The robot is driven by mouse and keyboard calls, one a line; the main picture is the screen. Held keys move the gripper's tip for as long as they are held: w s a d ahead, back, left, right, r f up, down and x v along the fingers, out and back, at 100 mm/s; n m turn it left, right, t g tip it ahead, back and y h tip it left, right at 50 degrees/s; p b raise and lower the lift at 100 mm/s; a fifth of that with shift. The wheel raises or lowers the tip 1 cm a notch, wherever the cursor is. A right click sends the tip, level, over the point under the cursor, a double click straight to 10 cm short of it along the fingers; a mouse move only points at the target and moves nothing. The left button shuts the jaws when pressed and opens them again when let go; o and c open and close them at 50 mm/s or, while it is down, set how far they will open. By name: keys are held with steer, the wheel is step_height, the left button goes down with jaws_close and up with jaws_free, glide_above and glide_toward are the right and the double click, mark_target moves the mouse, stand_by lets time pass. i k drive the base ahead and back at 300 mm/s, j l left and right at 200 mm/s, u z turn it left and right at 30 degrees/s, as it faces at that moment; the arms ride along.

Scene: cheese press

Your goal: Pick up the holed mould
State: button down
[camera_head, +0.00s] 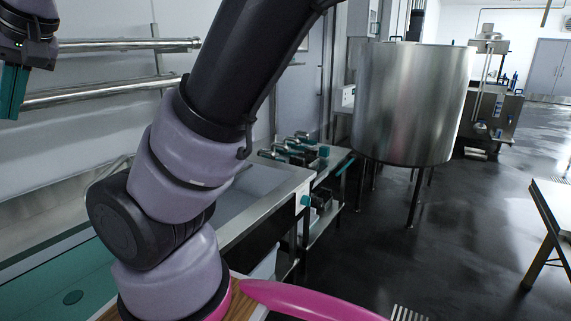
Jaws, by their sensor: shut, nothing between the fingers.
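I cannot make out the holed mould in this view. My gripper (13,91) shows at the upper left edge, below a dark and lilac wrist. Its teal fingers point down, are partly cut off by the frame, and appear shut with nothing held. It hangs in front of the pale wall, near the steel pipes. My arm crosses the middle left and hides part of the bench behind it.
A teal surface (50,276) with a small dark round spot lies at lower left. A steel-edged basin (262,212) runs behind my arm. Black and teal fittings (297,151) sit beyond it. A large steel vat (412,105) stands on legs. Dark floor is open at right.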

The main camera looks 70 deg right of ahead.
mark_target(309, 159)
steer(key=z, duration=2.4)
